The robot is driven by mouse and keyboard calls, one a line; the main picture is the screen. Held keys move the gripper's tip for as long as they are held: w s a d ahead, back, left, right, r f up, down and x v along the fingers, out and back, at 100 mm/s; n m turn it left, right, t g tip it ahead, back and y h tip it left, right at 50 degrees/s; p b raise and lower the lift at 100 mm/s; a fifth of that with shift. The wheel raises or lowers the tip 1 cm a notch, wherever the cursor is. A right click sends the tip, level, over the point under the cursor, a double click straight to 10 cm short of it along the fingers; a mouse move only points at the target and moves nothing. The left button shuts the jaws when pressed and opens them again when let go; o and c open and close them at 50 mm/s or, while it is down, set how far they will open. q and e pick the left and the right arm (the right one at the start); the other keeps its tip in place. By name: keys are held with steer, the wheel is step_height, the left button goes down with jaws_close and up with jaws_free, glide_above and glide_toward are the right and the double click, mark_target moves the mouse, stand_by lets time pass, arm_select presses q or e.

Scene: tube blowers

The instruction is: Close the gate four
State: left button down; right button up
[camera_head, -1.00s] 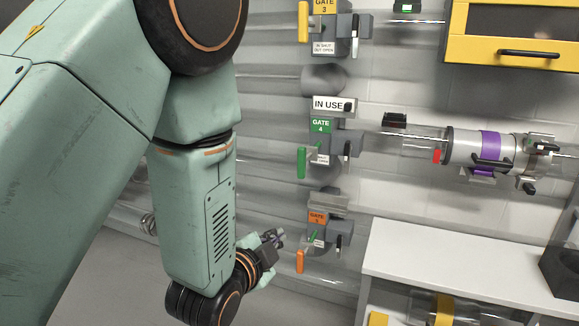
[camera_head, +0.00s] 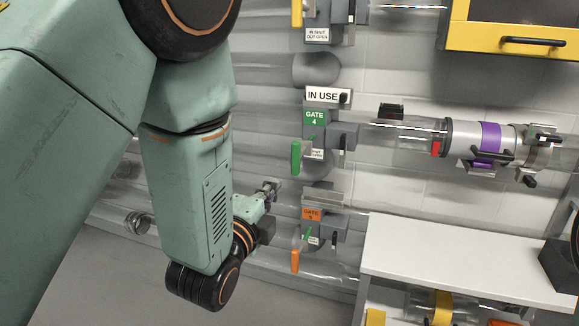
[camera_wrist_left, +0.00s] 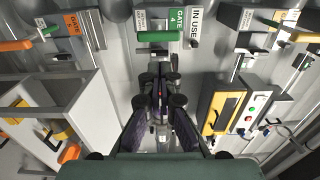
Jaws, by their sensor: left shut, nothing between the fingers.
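Gate four is a grey unit with a green "GATE 4" label (camera_head: 315,119) on the wall, in the middle of the head view. Its green handle (camera_head: 296,158) hangs down at the unit's lower left. An "IN USE" sign (camera_head: 328,95) sits above it. In the left wrist view the green handle (camera_wrist_left: 160,36) lies across the top middle, beyond the fingertips. My left gripper (camera_head: 271,188) is shut and empty, to the left of and below the green handle, apart from it. It also shows in the left wrist view (camera_wrist_left: 158,82). My right gripper is out of view.
Gate five (camera_head: 313,214) with its orange handle (camera_head: 295,260) is just below gate four. Gate three's yellow handle (camera_head: 297,13) is above. A white bench (camera_head: 440,262) stands at lower right. Clear tubes run along the wall. A yellow cabinet (camera_head: 512,30) hangs at upper right.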

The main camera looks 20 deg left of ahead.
mark_target(294, 159)
arm_select(q)
steer(key=w+b, duration=0.2)
steer(key=w, duration=0.9)
steer(key=shift+w+b, duration=0.2)
steer(key=shift+b, duration=0.15)
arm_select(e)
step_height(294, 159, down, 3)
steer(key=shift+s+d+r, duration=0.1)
arm_select(q)
steer(key=shift+w, duration=0.1)
